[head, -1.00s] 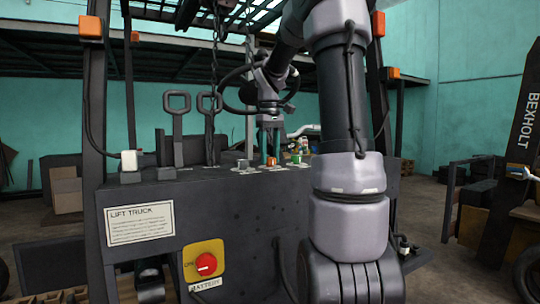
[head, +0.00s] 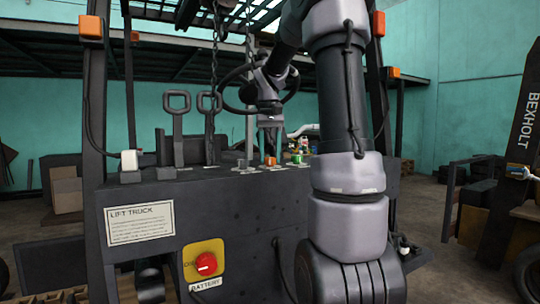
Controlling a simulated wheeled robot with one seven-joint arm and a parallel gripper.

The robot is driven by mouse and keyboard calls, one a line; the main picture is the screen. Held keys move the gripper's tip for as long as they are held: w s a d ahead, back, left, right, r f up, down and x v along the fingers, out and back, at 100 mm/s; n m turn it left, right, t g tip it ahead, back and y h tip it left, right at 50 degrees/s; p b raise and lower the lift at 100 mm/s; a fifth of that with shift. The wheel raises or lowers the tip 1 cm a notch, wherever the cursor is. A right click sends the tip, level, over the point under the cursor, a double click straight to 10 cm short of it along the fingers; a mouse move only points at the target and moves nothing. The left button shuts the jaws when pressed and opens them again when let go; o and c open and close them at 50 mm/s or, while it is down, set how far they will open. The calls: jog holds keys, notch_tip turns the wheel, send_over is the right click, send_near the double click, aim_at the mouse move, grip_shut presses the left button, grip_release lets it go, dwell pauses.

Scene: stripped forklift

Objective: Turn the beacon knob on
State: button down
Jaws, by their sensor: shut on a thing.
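My gripper (head: 270,153) reaches down onto the top of the dark forklift console (head: 250,195). Its fingers are shut on a small orange knob (head: 271,161), which shows just below the fingertips. The label by the knob is too small to read, so I cannot confirm from it that this is the beacon knob. The knob's pointing direction is hidden or too small to tell.
A grey knob (head: 242,163) stands left of my gripper; small green and other coloured controls (head: 297,157) stand right. Two tall lever handles (head: 178,125) rise at the console's left. A red battery switch (head: 206,263) is on the front face.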

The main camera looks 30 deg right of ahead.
jog(key=m, duration=0.6)
dwell(0.6)
jog(key=shift+c, duration=1.8)
grip_release()
notch_tip(320, 180, up, 11)
jog(key=shift+f, duration=0.1)
